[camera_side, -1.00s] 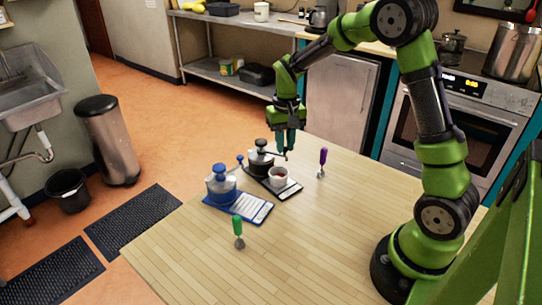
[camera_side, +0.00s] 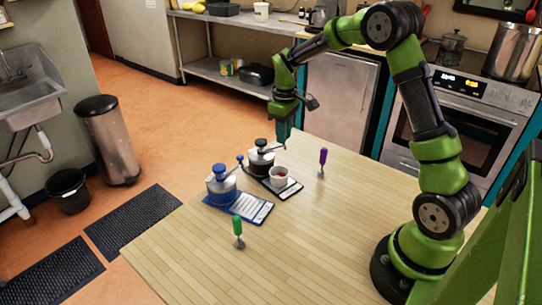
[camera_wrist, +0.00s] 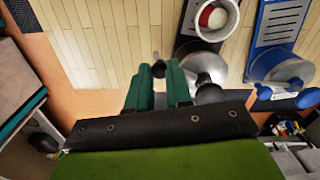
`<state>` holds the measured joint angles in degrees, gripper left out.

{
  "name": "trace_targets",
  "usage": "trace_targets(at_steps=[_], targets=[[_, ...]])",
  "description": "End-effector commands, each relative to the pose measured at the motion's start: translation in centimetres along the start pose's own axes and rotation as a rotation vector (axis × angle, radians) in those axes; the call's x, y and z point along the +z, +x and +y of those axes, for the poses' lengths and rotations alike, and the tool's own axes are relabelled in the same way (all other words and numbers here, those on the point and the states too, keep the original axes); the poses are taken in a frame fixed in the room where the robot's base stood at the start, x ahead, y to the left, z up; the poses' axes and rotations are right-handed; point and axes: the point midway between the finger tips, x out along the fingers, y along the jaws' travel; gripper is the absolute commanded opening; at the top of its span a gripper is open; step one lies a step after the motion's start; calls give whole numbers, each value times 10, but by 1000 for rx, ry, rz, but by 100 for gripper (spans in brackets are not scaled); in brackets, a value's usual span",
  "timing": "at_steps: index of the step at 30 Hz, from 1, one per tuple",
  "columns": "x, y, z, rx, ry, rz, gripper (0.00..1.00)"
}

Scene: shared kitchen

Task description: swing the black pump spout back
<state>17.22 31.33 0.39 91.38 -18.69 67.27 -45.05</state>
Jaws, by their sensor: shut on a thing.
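The black pump jar (camera_side: 261,161) stands at the far end of its black board, with its black spout (camera_side: 273,149) reaching right toward my gripper (camera_side: 284,143). In the wrist view the jar (camera_wrist: 206,65) is right of my gripper (camera_wrist: 158,72). My teal fingers are shut on the spout's end, whose dark tip (camera_wrist: 158,67) shows between them; the fingers hide part of the spout. A white cup with red contents (camera_side: 279,175) sits on the black board (camera_side: 290,190), in front of the jar; it also shows in the wrist view (camera_wrist: 216,18).
A blue pump jar (camera_side: 221,187) stands on a blue board (camera_side: 253,210) to the left. A green-handled tool (camera_side: 238,228) and a purple-handled tool (camera_side: 322,160) stand on the wooden table (camera_side: 300,245). The table's far edge is close to my gripper. The front of the table is clear.

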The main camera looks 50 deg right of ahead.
Motion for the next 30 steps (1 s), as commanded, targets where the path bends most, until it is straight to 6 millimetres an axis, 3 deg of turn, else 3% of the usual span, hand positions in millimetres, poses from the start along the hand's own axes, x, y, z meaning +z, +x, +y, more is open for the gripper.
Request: trace_targets(at_steps=[18,19,23,30], targets=[[-4,-1,0,-1,-41,5,0],[-4,-1,0,-1,-41,5,24],[-4,-1,0,-1,-40,4,44],[-3,0,1,-1,-39,2,46]])
